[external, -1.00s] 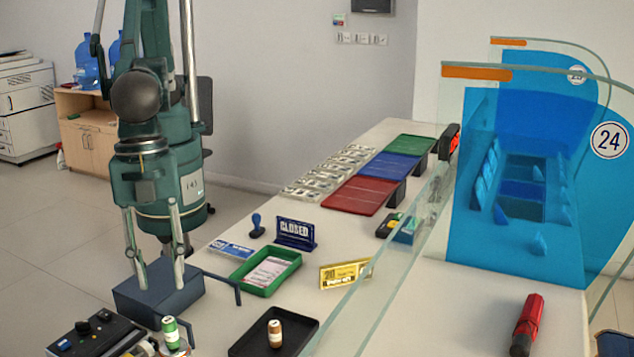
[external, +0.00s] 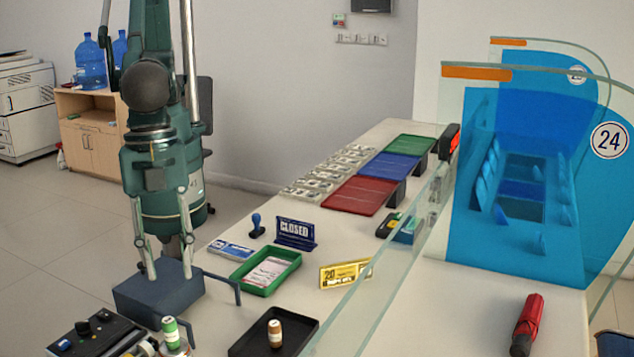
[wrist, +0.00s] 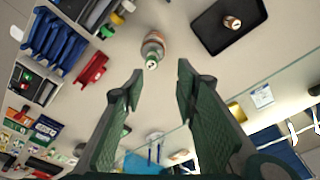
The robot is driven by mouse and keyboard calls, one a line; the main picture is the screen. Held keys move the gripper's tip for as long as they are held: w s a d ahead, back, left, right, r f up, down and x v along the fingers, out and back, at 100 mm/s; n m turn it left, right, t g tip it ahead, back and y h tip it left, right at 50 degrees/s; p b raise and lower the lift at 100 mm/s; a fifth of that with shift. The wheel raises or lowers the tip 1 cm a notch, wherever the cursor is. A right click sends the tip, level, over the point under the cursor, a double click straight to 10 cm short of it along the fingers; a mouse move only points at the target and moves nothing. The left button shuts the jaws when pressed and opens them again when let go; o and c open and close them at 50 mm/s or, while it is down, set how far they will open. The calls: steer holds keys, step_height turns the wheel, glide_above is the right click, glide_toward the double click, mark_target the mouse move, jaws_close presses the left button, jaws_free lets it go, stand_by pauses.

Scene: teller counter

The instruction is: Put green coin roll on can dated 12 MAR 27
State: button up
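The green coin roll (external: 170,332) stands upright at the front left of the counter, apparently on top of a can (external: 177,349) cut off by the picture's lower edge. In the wrist view the roll's pale end (wrist: 152,62) shows against the can (wrist: 153,43). The can's date is not readable. My gripper (external: 170,268) is open and empty. In the wrist view its fingertips (wrist: 158,78) are spread apart, with the roll beyond the gap between them and not touched.
A brown coin roll (external: 275,334) stands on a black tray (external: 303,328) to the right. A control box (external: 85,338) lies at the front left. A dark blue block (external: 135,300) and a green tray (external: 240,279) are nearby. A glass screen (external: 375,275) runs along the counter.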

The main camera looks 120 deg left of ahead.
steer(key=a+r+n+t, duration=0.1)
steer(key=a+r, duration=0.5)
steer(key=a, duration=0.5)
steer(key=a+r+n, duration=0.1)
steer(key=a+r, duration=0.5)
steer(key=a, duration=0.5)
steer(key=a+r+n+t, duration=0.1)
steer(key=a+r, duration=0.5)
steer(key=a, duration=0.4)
steer(key=s+a+r+n+t, duration=0.1)
steer(key=s+a+r, duration=0.15)
steer(key=a, duration=0.65)
steer(key=s+a+r+n, duration=0.15)
steer(key=s+a, duration=0.25)
steer(key=a, duration=0.4)
steer(key=s+a+f+n+t, duration=0.1)
steer(key=s+a+f, duration=0.2)
steer(key=s+a, duration=0.7)
steer(key=s+a+f+n+t+y, duration=0.1)
steer(key=s+a+f+n+t, duration=0.1)
steer(key=s+a, duration=0.9)
steer(key=shift+s+a+f, duration=0.3)
steer(key=shift+a+f, duration=0.15)
steer(key=shift+a, duration=0.5)
step_height(320, 180, down, 7)
steer(key=b, duration=0.7)
steer(key=shift+r, duration=0.1)
